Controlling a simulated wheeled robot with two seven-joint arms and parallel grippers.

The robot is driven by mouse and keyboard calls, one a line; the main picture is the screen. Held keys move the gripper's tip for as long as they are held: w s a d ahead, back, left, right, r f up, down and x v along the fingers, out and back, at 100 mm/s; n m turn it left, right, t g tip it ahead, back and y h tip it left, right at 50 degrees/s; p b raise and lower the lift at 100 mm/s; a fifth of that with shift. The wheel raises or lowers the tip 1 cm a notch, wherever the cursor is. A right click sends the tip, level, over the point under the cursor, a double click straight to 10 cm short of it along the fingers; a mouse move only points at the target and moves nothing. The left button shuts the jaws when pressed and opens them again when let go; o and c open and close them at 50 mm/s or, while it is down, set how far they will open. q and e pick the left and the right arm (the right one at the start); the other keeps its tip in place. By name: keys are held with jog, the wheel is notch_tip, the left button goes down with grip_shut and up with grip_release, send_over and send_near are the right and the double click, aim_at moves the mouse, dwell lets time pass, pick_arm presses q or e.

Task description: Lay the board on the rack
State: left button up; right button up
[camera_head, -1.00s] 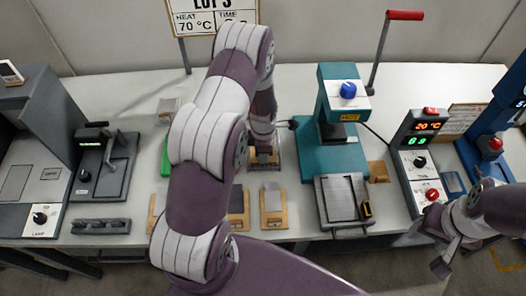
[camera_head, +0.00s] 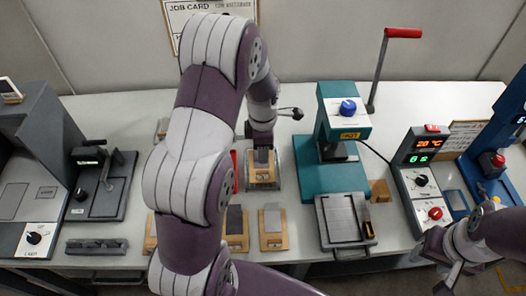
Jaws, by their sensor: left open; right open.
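A wooden board with a grey plate (camera_head: 264,172) lies on a metal stand (camera_head: 276,184) at mid-table. My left gripper (camera_head: 262,150) is open just above its far end; the fingers are small here, and I cannot tell whether they touch it. Similar boards lie nearer the front edge: one in the middle (camera_head: 236,229), one to its right (camera_head: 272,228), and one partly hidden behind my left arm (camera_head: 150,235). A dark, notched bar (camera_head: 97,247), possibly the rack, lies at the front left. My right gripper (camera_head: 447,278) is open and empty at the lower right, off the table's front edge.
A teal press (camera_head: 333,165) with a grey tray (camera_head: 342,218) stands right of the boards. A control box (camera_head: 421,180) and a blue machine (camera_head: 495,150) are further right. Grey machines (camera_head: 35,190) fill the left. My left arm hides part of the mid-table.

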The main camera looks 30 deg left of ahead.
pick_arm(q)
jog(key=s+d+r+m, duration=0.3)
jog(key=s+m, duration=0.3)
jog(key=m, duration=0.6)
jog(key=s+d+r+m+t, duration=0.1)
jog(key=s+d+r+m, duration=0.3)
jog(key=s+m, duration=0.3)
jog(key=d+m, duration=0.1)
jog(key=m, duration=0.4)
jog(key=shift+s, duration=0.25)
jog(key=shift+r, duration=0.1)
